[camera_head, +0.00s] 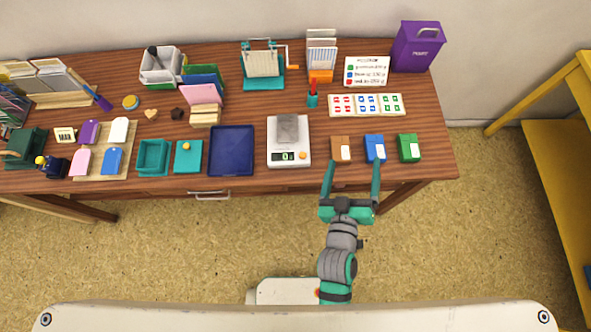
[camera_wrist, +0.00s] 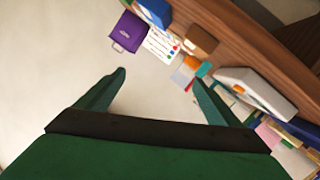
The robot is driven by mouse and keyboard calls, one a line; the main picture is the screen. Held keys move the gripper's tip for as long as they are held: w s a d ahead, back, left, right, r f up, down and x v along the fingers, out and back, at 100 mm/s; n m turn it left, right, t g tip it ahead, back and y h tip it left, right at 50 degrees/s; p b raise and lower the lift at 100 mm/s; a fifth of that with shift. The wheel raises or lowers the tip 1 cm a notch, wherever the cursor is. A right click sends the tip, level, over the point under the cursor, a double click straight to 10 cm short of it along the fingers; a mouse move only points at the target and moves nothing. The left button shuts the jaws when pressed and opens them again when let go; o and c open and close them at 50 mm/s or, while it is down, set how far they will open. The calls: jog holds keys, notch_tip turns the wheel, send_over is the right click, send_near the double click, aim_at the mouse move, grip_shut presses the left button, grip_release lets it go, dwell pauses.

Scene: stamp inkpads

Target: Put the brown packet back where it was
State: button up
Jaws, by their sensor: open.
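The brown packet (camera_head: 341,148) stands on the table's front part, just right of the white scale (camera_head: 288,155) and left of a blue packet (camera_head: 375,148). A green packet (camera_head: 409,148) stands at the right end of this row. In the wrist view the brown packet (camera_wrist: 200,41) shows at the upper right. My gripper (camera_head: 354,168) is open and empty, with its fingers near the table's front edge by the brown and blue packets. Its open fingers (camera_wrist: 159,78) also show in the wrist view. Nothing is between them.
The scale's grey plate (camera_head: 288,128) is bare. Behind the packets lie a white stamp tray (camera_head: 367,104), a sign (camera_head: 367,71) and a purple bin (camera_head: 416,46). A dark blue tray (camera_head: 231,166) lies left of the scale. Bare wood shows right of the green packet.

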jog(key=s+a+m+y, duration=0.3)
jog(key=s+a+y, duration=0.1)
jog(key=s+a, duration=1.1)
jog(key=s, duration=0.2)
jog(key=shift+s+a+r, duration=0.15)
jog(key=shift+s, duration=0.15)
